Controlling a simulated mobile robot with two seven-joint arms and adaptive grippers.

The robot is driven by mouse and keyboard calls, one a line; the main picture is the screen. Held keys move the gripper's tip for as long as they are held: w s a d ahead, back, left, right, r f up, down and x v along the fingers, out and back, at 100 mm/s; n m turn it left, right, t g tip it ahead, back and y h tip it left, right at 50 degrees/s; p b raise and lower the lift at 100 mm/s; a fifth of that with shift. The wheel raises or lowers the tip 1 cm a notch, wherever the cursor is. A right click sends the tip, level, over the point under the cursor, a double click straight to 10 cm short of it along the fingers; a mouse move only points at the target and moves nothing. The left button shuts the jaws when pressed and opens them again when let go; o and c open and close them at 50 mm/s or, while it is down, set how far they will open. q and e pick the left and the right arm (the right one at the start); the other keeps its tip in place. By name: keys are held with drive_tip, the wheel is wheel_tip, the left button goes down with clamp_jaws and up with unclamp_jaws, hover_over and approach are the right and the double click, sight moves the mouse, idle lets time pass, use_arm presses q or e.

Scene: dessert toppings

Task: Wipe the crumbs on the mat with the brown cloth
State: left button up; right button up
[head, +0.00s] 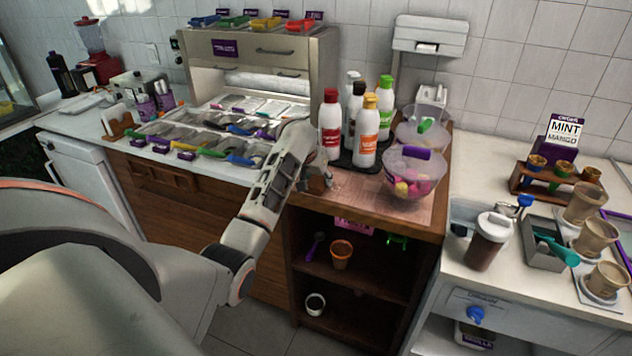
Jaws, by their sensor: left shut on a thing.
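The pinkish-brown mat (358,208) lies on the wooden counter in the middle of the head view. My left gripper (317,172) is low over the mat's left end. It is shut on the brown cloth (317,185), which is small and partly hidden by the fingers. I cannot tell whether the cloth touches the mat. A few pale crumbs (336,185) show just right of the cloth, too small to make out well. My right gripper is not in view.
Several sauce bottles (364,130) stand on a dark tray behind the mat. A clear bowl of colourful pieces (412,178) sits at the mat's right. The topping bins (215,132) are left of my gripper. The mat's front strip is clear.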

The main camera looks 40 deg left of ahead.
use_arm(q)
drive_tip(key=shift+w+a+f, duration=0.1)
drive_tip(key=shift+w+a, duration=0.1)
drive_tip(key=shift+w, duration=0.65)
drive_tip(key=shift+w+a+f, duration=0.1)
drive_tip(key=shift+w+a, duration=0.1)
drive_tip(key=shift+w, duration=0.65)
drive_tip(key=shift+w+a, duration=0.2)
drive_tip(key=shift+w, duration=0.5)
drive_tip(key=shift+w+a, duration=0.15)
drive_tip(key=shift+w, duration=0.55)
drive_tip(key=shift+w+r, duration=0.15)
drive_tip(key=shift+r, duration=0.05)
drive_tip(key=shift+a+r, duration=0.1)
drive_tip(key=shift+r, duration=0.05)
drive_tip(key=shift+w+r, duration=0.1)
drive_tip(key=shift+w+a+r, duration=0.1)
drive_tip(key=shift+w+r, duration=0.05)
drive_tip(key=shift+r, duration=0.5)
drive_tip(key=shift+w+r, duration=0.1)
drive_tip(key=shift+r, duration=0.55)
drive_tip(key=shift+w+r, duration=0.1)
drive_tip(key=shift+r, duration=0.75)
drive_tip(key=shift+s+r, duration=0.2)
drive_tip(key=shift+r, duration=0.4)
